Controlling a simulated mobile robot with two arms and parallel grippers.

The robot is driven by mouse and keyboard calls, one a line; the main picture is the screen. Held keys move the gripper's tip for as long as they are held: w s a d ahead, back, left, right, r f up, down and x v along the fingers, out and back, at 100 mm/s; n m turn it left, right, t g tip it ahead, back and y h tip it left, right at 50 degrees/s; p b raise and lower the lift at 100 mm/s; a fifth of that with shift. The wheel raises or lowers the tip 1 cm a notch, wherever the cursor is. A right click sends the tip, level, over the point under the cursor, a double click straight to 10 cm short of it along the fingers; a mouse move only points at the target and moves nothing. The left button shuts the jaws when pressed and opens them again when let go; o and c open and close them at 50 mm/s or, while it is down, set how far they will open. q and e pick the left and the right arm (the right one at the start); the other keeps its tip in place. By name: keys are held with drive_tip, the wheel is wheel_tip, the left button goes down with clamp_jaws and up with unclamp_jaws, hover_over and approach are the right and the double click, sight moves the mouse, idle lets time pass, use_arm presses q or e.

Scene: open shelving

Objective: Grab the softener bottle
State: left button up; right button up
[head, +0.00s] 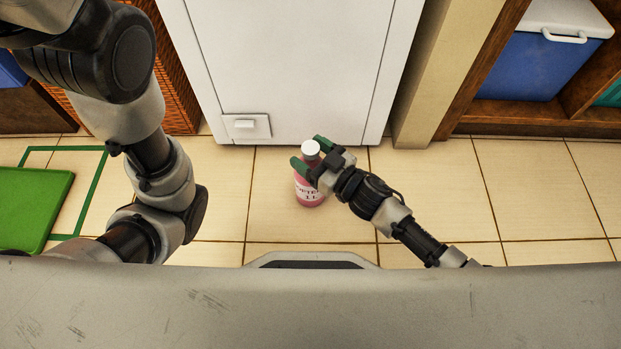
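The softener bottle (309,192) is pink with a white cap and a white label, and stands upright on the tiled floor in front of the white cabinet. My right gripper (312,155) reaches in from the right at the bottle's upper part. Its two green-tipped fingers are spread, one behind the cap and one in front of the bottle's left side. Whether they touch the bottle is hard to see. The gripper covers part of the bottle's upper right. My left arm is at the left, and its gripper is out of sight.
A white cabinet (300,70) stands close behind the bottle. Wooden shelving with a blue bin (535,65) is at the right. A woven orange basket (172,70) and a green flat lid or mat (30,205) are at the left. The floor right of the bottle is clear.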

clamp_jaws()
idle(0.4)
drive_tip(key=shift+r, duration=0.15)
